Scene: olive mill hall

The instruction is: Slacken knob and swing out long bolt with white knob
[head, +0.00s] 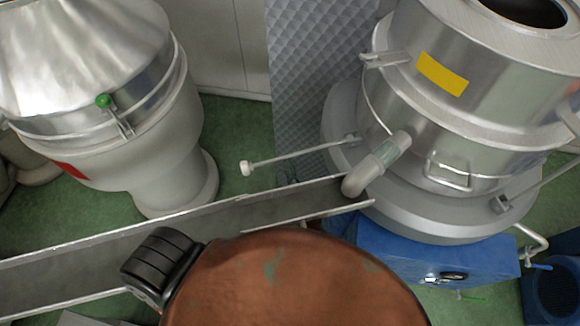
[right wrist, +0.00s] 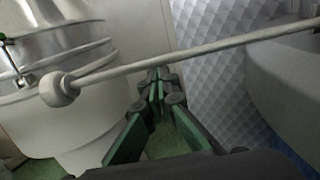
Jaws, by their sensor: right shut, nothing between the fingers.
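The long bolt (head: 300,153) with its white knob (head: 246,168) sticks out sideways to the left from a hinge at the flange of the right-hand metal machine (head: 400,115). In the right wrist view the bolt (right wrist: 190,57) crosses the upper picture, its round knob (right wrist: 57,89) at the left end. My right gripper (right wrist: 160,78) is shut and empty, its fingertips just below the bolt in that picture. Whether they touch it I cannot tell. My left gripper is not in view.
A grey metal trough (head: 90,250) runs below the bolt under a bent pipe (head: 375,168). A second machine (head: 150,140) with a green knob (head: 103,101) stands at the left. Another bolt (head: 520,192) sticks out at the right. A blue base (head: 430,258) stands below.

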